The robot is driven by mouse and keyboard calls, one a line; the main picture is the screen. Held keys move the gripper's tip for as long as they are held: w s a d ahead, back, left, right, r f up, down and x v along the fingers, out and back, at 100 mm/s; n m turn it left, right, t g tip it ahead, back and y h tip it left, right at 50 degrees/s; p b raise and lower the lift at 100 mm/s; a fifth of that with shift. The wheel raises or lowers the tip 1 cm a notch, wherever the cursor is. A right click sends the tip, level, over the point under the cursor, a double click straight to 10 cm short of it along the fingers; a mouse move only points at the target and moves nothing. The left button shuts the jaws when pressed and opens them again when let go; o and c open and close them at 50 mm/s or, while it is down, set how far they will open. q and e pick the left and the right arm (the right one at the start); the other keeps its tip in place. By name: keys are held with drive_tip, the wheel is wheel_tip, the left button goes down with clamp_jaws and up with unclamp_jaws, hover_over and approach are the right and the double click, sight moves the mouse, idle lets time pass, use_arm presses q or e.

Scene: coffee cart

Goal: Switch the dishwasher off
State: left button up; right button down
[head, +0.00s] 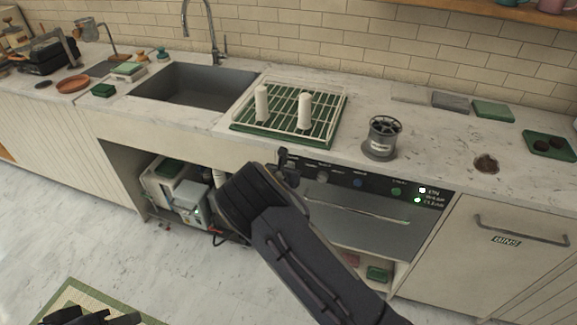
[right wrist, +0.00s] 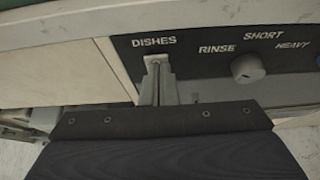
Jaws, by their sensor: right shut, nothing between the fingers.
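The dishwasher (head: 365,228) is under the counter, with a black control panel (head: 340,178) along its top. My right gripper (head: 287,168) is at the panel's left end. In the right wrist view its shut, empty fingers (right wrist: 158,85) reach a small pale switch plate (right wrist: 157,59) under the word DISHES. The fingers hide the switch itself, and I cannot tell whether they touch it. My left gripper (head: 95,318) shows only partly at the bottom left; its jaws are unclear.
A grey knob (right wrist: 247,68) sits right of the fingers. The counter edge (right wrist: 100,22) overhangs the panel. A white rack (head: 290,104) and a grey basket (head: 382,138) stand on the counter. Left of the dishwasher, an open bay holds grey boxes (head: 190,205).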

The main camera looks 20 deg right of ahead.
use_arm(q)
drive_tip(key=shift+r, duration=0.65)
use_arm(e)
drive_tip(key=shift+w, duration=0.1)
drive_tip(key=shift+r, duration=0.15)
drive_tip(key=shift+r+p, duration=0.35)
drive_tip(key=shift+r, duration=0.35)
use_arm(q)
drive_tip(key=shift+r, duration=0.4)
use_arm(e)
drive_tip(key=shift+d, duration=0.1)
